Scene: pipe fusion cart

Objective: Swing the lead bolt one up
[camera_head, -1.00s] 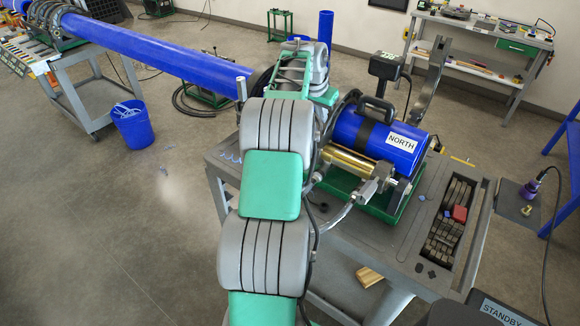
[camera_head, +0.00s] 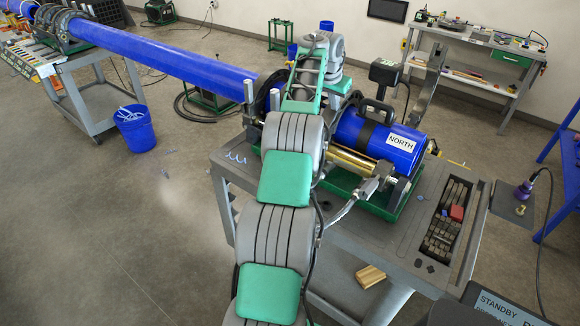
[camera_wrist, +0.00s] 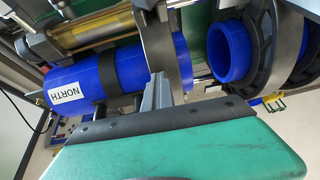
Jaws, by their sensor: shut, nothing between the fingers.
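The pipe fusion cart (camera_head: 345,240) carries a blue pipe marked NORTH (camera_head: 378,138) in its clamps; the same pipe shows in the wrist view (camera_wrist: 85,88). Two upright metal pins (camera_head: 248,98) stand left of my arm in the head view. I cannot tell which part is the lead bolt. In the wrist view my gripper's grey fingers (camera_wrist: 158,92) are shut and empty, in front of a steel clamp band (camera_wrist: 167,45). I cannot tell whether they touch it. The open blue pipe end (camera_wrist: 230,50) lies to the right inside a dark clamp ring (camera_wrist: 275,45). In the head view my arm hides the gripper.
A long blue pipe (camera_head: 165,50) runs left to another stand. The brass cylinder (camera_head: 352,160) lies beside the NORTH pipe. A slotted tray of dark blocks (camera_head: 447,225) is on the cart's right. A wooden block (camera_head: 370,277) lies at the front. A blue bucket (camera_head: 134,128) stands on the floor.

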